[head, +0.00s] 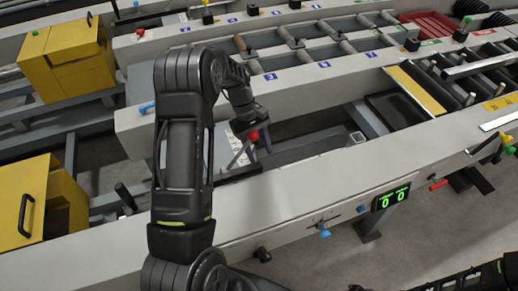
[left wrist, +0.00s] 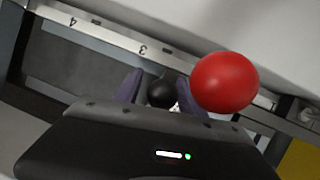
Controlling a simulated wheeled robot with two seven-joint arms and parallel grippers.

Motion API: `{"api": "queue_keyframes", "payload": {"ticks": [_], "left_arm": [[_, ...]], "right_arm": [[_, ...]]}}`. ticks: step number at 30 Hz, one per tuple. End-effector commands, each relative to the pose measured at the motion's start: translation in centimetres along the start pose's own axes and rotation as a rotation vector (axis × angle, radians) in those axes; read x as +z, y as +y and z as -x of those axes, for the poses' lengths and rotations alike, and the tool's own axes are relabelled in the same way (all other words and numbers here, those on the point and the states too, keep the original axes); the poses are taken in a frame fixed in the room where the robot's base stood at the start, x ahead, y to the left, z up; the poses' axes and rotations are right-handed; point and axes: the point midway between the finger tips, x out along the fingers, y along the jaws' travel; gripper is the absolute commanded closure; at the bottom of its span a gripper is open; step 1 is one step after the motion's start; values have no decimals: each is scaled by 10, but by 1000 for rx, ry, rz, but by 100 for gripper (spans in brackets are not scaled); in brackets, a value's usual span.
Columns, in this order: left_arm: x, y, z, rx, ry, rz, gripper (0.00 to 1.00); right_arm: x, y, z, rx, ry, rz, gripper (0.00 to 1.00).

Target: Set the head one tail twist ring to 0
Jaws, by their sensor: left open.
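My left gripper (head: 256,150) reaches over the near beam into the gap behind it. In the left wrist view its two purple fingers (left wrist: 160,92) are apart, with a small black knob (left wrist: 162,93) showing between them. I cannot tell whether they touch it. A red ball (left wrist: 224,82) is close beside the right finger; it also shows in the head view (head: 253,135). A pale scale strip (left wrist: 105,38) carries the numbers 3 and 4. I cannot make out which part is the twist ring or its setting. My right gripper is out of the picture.
A green display (head: 391,198) reading 0 0 hangs on the near beam. Blue knobs (head: 324,232) and a black knob (head: 262,255) stick out nearby. Yellow boxes (head: 68,58) stand at left. Rollers (head: 300,42) and a red tray (head: 428,26) lie behind.

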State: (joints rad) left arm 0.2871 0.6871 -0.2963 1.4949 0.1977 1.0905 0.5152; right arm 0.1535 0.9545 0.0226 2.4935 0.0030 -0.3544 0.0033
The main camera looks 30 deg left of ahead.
Motion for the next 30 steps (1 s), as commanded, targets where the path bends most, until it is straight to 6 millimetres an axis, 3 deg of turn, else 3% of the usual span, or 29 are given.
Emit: {"api": "queue_keyframes", "payload": {"ticks": [3, 20, 30], "left_arm": [[0, 0, 0, 0, 0, 0, 54], [0, 0, 1, 0, 1, -1, 100], [0, 0, 1, 0, 1, -1, 100]], "right_arm": [[0, 0, 0, 0, 0, 0, 100], [0, 0, 0, 0, 0, 0, 100], [0, 0, 0, 0, 0, 0, 100]]}}
